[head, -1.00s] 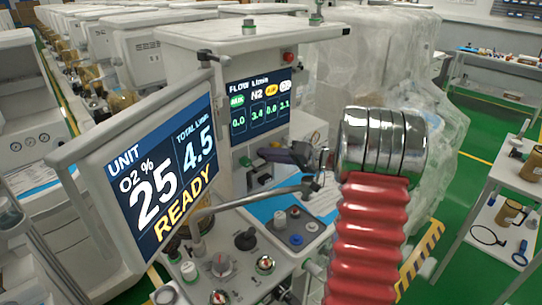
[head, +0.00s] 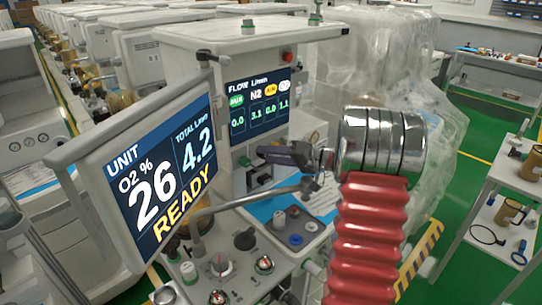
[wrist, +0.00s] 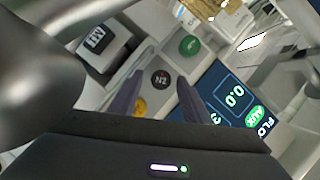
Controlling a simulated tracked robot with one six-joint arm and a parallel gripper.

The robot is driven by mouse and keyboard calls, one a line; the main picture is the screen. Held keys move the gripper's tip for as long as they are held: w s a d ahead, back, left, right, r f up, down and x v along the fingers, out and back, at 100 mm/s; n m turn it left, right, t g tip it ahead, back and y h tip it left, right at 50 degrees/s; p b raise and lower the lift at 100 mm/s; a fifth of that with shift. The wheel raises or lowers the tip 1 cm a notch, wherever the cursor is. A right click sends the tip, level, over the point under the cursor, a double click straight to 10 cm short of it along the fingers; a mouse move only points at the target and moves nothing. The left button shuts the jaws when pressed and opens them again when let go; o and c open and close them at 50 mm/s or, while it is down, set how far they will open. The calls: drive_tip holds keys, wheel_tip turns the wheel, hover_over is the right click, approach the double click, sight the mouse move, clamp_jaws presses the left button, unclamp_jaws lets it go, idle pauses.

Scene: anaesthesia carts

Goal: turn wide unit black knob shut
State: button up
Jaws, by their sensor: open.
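The black knob marked N2 (wrist: 160,79) shows in the wrist view between a green knob (wrist: 190,45) and a yellow knob (wrist: 140,107). My gripper (wrist: 162,90) is open, with one dark finger on each side of the black knob in the picture; whether they touch it I cannot tell. In the head view my gripper (head: 262,154) reaches left to the panel under the flow screen (head: 259,104), hiding the black knob there. The flow screen reads N2 3.1. The tilted unit screen (head: 160,180) reads O2 26%, total 4.2, READY.
A grey bent tube (head: 245,200) crosses in front of the panel below my gripper. Small knobs and gauges (head: 245,240) sit on the lower deck. A plastic-draped unit (head: 365,75) stands behind, and a shelf cart (head: 515,185) stands right.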

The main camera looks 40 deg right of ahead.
drive_tip(key=v, duration=1.3)
drive_tip(key=shift+s+d, duration=0.25)
drive_tip(key=shift+s, duration=0.1)
drive_tip(key=a+g, duration=0.1)
drive_tip(key=a, duration=0.3)
drive_tip(key=a+n+g+y, duration=0.1)
drive_tip(key=a, duration=0.3)
drive_tip(key=a+r+g, duration=0.1)
drive_tip(key=a, duration=0.4)
drive_tip(key=shift+w+n+g, duration=0.3)
drive_tip(key=shift+g, duration=0.1)
drive_tip(key=s+a+n+g+h, duration=0.1)
drive_tip(key=s+a+g, duration=0.1)
drive_tip(key=s+a, duration=0.35)
drive_tip(key=s+a+n+g+h, duration=0.1)
drive_tip(key=s+a+g, duration=0.1)
drive_tip(key=a, duration=0.6)
drive_tip(key=s+a+n+g+h, duration=0.1)
drive_tip(key=s+a+g, duration=0.15)
drive_tip(key=a, duration=0.45)
drive_tip(key=s+a+n+t+h, duration=0.1)
drive_tip(key=s+h, duration=0.4)
drive_tip(key=s, duration=0.5)
drive_tip(key=shift+a+n+t, duration=0.4)
drive_tip(key=shift+a+t, duration=0.15)
drive_tip(key=shift+a, duration=0.55)
drive_tip(key=shift+c, duration=0.3)
